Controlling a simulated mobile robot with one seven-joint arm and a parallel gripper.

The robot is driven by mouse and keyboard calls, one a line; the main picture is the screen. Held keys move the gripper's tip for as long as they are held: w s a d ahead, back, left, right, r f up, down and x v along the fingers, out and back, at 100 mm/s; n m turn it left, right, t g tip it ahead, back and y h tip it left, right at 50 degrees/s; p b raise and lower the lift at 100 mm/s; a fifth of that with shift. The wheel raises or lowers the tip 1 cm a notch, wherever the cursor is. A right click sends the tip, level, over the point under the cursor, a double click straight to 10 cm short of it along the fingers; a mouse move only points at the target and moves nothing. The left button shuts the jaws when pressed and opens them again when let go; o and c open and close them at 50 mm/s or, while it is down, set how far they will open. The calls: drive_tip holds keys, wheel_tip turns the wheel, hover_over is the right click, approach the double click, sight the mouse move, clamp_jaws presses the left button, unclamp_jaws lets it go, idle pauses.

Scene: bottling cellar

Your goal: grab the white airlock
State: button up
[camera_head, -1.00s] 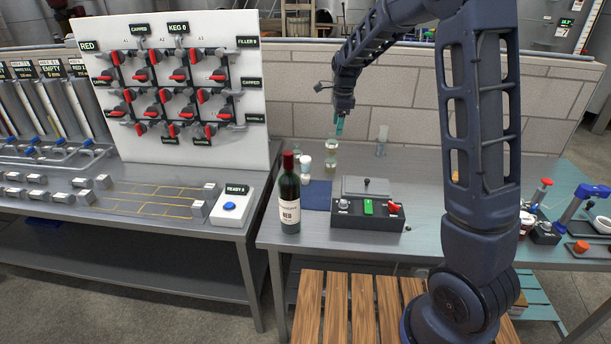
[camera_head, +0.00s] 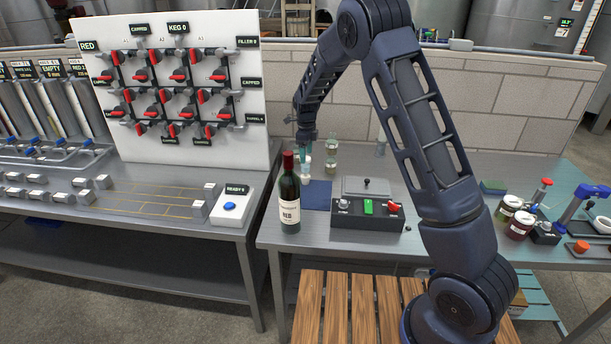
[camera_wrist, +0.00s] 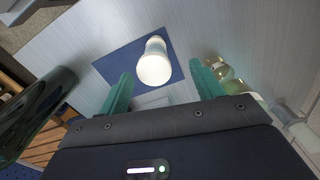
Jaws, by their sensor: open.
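The white airlock (camera_wrist: 155,62) stands on a blue mat (camera_wrist: 118,66) in the wrist view, ahead of and between my fingers. In the head view the airlock (camera_head: 306,170) shows as a small white piece on the back of the mat (camera_head: 318,196), partly covered by my fingers. My gripper (camera_head: 305,151) is just above it, pointing down. In the wrist view the teal fingers of my gripper (camera_wrist: 162,84) are spread apart with nothing between their tips.
Clear glass jars (camera_head: 331,155) stand close to the right of my gripper. A red wine bottle (camera_head: 290,196) stands in front, beside the mat. A black control box (camera_head: 367,212) sits to the right. Jars (camera_head: 520,224) and a blue-handled tool (camera_head: 584,203) are at far right.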

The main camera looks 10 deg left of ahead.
sight(305, 165)
drive_tip(key=shift+s+a+f, duration=0.1)
drive_tip(key=shift+s+f, duration=0.1)
drive_tip(key=shift+f, duration=1.4)
drive_tip(key=shift+s+a+f, duration=0.1)
drive_tip(key=shift+s+f, duration=0.1)
drive_tip(key=shift+f, duration=1.4)
drive_tip(key=c, duration=1.1)
drive_tip(key=shift+r, duration=0.1)
